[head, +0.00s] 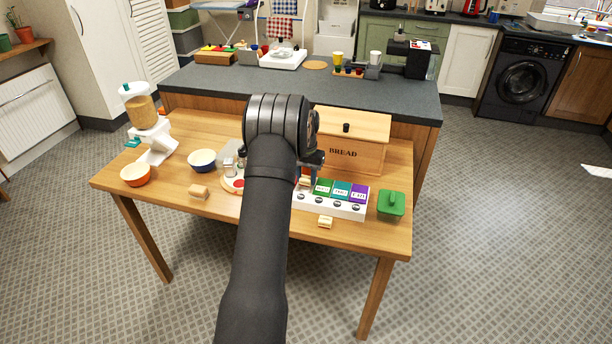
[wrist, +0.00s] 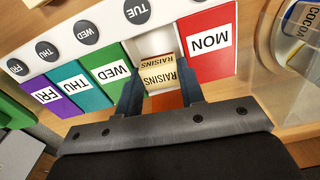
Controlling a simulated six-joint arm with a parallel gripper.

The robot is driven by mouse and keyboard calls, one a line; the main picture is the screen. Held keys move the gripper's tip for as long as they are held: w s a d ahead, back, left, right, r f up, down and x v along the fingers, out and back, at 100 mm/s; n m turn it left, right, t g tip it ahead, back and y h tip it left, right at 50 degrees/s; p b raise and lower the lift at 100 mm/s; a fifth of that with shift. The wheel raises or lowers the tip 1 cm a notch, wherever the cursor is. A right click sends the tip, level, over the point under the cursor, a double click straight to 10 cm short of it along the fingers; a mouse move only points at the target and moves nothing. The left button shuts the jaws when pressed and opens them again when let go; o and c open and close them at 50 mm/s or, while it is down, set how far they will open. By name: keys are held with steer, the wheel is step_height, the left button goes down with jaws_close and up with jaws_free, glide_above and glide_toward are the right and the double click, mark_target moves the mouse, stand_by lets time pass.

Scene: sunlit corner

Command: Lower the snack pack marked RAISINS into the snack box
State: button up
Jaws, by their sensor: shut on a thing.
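The snack box (head: 331,208) is white with a row of lidded compartments. In the wrist view the box (wrist: 28,45) shows a red MON lid (wrist: 208,45), green WED lid (wrist: 110,75), teal THU lid (wrist: 78,88) and purple FRI lid (wrist: 48,98). The TUE compartment (wrist: 154,42), between MON and WED, stands open with its white inside showing. My gripper (wrist: 158,95) is shut on the tan RAISINS pack (wrist: 157,76), lined up with that open compartment. I cannot tell how deep the pack sits. In the head view my arm hides part of the gripper and box.
The wooden bread box (head: 350,150) stands close behind. Small tan packs lie at the front (head: 325,222) and left (head: 199,192).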

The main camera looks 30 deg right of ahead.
steer(key=shift+f, duration=0.4)
stand_by(0.3)
